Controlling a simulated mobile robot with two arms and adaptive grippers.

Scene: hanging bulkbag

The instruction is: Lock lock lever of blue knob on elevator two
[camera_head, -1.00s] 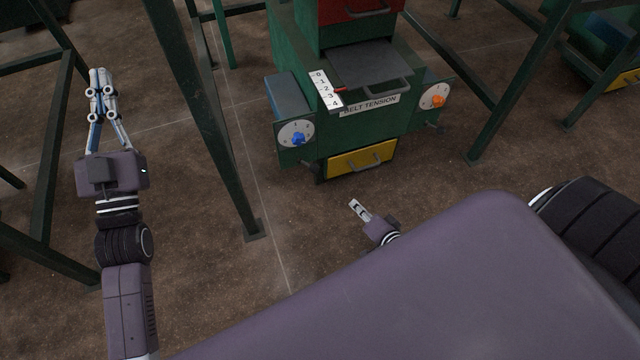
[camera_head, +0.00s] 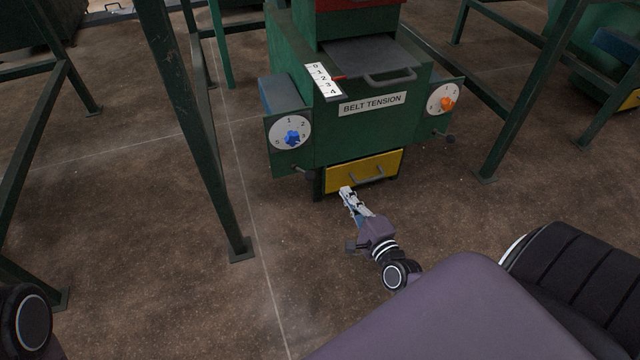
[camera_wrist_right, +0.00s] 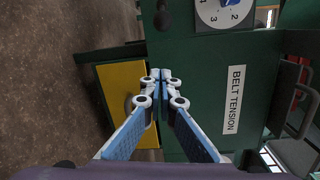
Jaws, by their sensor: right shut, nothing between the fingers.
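The blue knob (camera_head: 292,138) sits on a white numbered dial on the left side of a green machine marked BELT TENSION. Part of it shows at the top edge of the right wrist view (camera_wrist_right: 228,2). A small dark lever (camera_head: 309,175) sticks out below that dial; its round end shows in the right wrist view (camera_wrist_right: 162,20). My right gripper (camera_head: 346,190) is shut and empty, in front of the yellow drawer, lower than the lever and right of it. Its fingertips (camera_wrist_right: 160,76) touch each other. My left gripper is out of view; only part of that arm shows at bottom left.
The yellow drawer (camera_head: 364,171) with its handle is low on the machine. An orange knob (camera_head: 447,104) and another lever (camera_head: 449,138) are on its right side. A green post (camera_head: 190,130) stands left of the machine. The floor between them is open.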

